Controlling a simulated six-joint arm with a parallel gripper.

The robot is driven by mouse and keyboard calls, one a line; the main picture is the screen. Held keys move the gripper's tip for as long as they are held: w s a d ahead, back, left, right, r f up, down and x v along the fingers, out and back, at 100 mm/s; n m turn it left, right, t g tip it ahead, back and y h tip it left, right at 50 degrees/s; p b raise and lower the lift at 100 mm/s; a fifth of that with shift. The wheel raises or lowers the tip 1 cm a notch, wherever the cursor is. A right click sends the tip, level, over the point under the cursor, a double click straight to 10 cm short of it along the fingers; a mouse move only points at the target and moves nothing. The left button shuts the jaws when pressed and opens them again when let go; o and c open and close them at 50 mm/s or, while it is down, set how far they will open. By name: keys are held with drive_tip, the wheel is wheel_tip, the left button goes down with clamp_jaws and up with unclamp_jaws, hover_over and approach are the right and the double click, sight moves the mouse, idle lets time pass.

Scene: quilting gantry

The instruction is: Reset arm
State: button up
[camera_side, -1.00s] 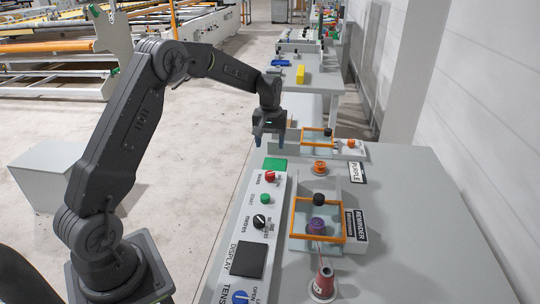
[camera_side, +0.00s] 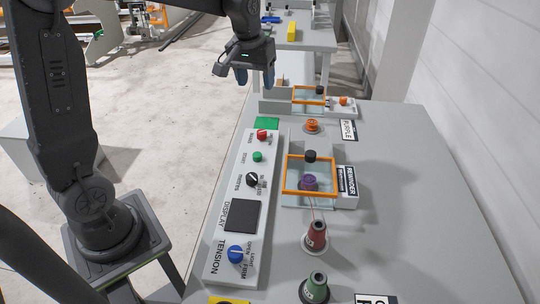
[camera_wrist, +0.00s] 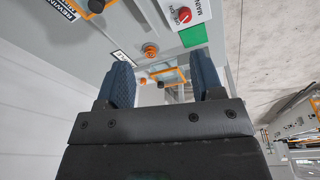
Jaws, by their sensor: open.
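My gripper (camera_side: 255,77) hangs in the air beyond the far left corner of the grey table, above the floor side of the control panel. Its two blue fingertips are apart with nothing between them. In the wrist view my gripper (camera_wrist: 163,82) shows both blue fingers spread, with the table and an orange-framed box behind the gap. My arm is raised, bent at the elbow, clear of the table.
The grey table (camera_side: 420,200) carries a control panel (camera_side: 220,262) with knobs and a dark display, an orange-framed box (camera_side: 285,190) holding a purple spool (camera_side: 309,182), an orange spool (camera_side: 312,125), a red cone (camera_side: 316,236) and a green cone (camera_side: 316,287). A white wall stands right.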

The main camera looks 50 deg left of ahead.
drive_tip(key=s+d+r+m+t, duration=0.1)
drive_tip(key=s+d+m, duration=0.2)
drive_tip(key=s, duration=0.7)
drive_tip(key=s+d+r+m+t, duration=0.1)
drive_tip(key=s+d+m+t, duration=0.1)
drive_tip(key=s+d, duration=0.5)
drive_tip(key=s, duration=0.4)
drive_tip(key=shift+s+m+t, duration=0.15)
drive_tip(key=shift+m+t, duration=0.15)
drive_tip(key=shift+m, duration=0.1)
drive_tip(key=shift+c, duration=0.2)
